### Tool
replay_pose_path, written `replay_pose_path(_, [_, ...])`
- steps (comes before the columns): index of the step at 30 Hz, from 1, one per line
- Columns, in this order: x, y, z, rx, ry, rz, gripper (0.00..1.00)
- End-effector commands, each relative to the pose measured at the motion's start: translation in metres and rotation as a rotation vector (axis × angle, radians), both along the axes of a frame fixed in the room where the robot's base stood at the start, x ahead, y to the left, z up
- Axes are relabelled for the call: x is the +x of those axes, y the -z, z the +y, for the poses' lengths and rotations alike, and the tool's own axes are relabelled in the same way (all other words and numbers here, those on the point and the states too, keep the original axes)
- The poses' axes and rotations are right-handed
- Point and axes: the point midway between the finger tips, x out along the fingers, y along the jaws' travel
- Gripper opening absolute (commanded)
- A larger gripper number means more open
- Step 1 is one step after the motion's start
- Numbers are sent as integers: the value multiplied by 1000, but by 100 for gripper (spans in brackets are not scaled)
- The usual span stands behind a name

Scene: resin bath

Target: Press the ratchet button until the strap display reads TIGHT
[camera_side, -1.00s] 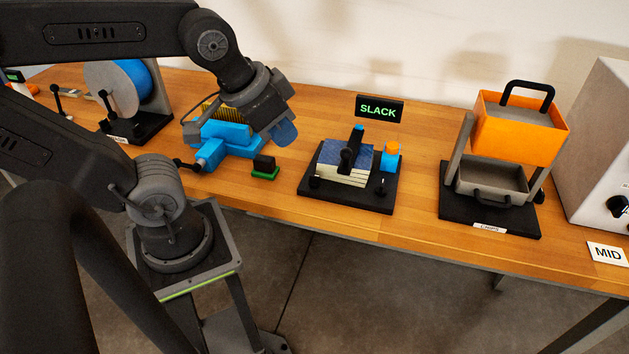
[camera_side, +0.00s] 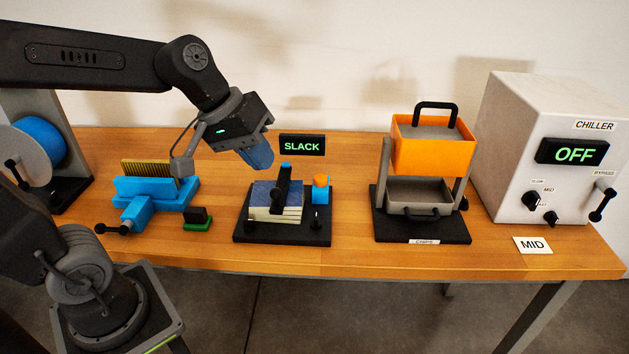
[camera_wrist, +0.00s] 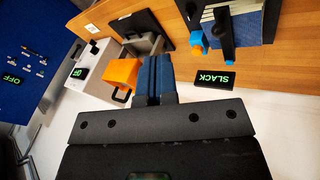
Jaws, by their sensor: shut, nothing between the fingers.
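The strap display (camera_side: 302,146) reads SLACK in green letters; it also shows in the wrist view (camera_wrist: 200,79). In front of it a black base (camera_side: 262,236) carries a stack of boards with a blue top (camera_side: 264,194) under a black strap arm (camera_side: 281,186). Right of the stack is a blue post (camera_side: 320,194) with an orange button (camera_side: 320,182) on top. My gripper (camera_side: 262,160) is shut and empty, with blue fingers pointing down, above and left of the display. Its blue fingers show in the wrist view (camera_wrist: 155,75), apart from the button.
A blue vise (camera_side: 150,195) and a small black-and-green block (camera_side: 198,218) stand to the left. The table's front edge is close to the black base.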

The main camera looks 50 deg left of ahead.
Motion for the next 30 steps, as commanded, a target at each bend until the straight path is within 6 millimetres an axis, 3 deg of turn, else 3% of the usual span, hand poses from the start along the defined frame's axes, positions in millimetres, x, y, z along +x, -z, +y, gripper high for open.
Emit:
replay_pose_path(8, [97, 12, 20, -365, -382, 119, 0])
replay_pose_path(15, [171, 41, 59, -642, -715, 205, 0])
replay_pose_path(21, [204, 63, 85, -781, -892, 244, 0])
replay_pose_path(30, [214, 70, 93, -824, -948, 255, 0])
